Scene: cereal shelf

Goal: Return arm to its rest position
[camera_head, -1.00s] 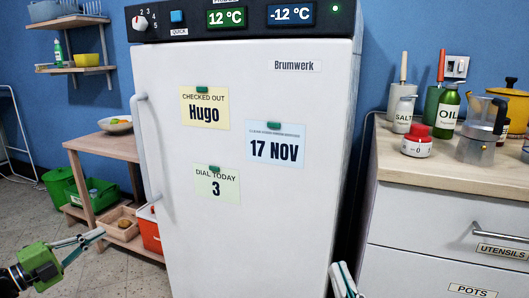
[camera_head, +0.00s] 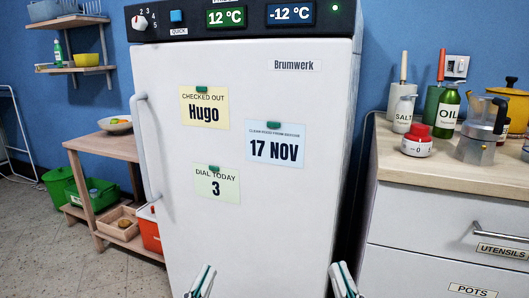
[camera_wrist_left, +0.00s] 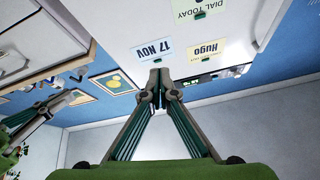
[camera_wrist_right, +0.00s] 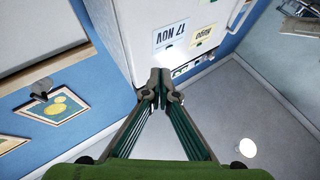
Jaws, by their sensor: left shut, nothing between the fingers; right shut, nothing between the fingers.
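My left gripper (camera_head: 202,281) is at the bottom of the head view, in front of the lower part of the white fridge (camera_head: 250,225). In the left wrist view its fingertips (camera_wrist_left: 160,78) meet with nothing between them. My right gripper (camera_head: 343,281) is at the bottom of the head view, by the fridge's lower right edge. In the right wrist view its fingertips (camera_wrist_right: 159,79) are together and empty. The fridge door is closed, with a vertical handle (camera_head: 146,145) on its left side. Most of both arms is out of the head view.
A wooden side table (camera_head: 105,147) with an orange box (camera_head: 149,230) below stands left. Floor (camera_head: 60,265) at lower left is clear.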

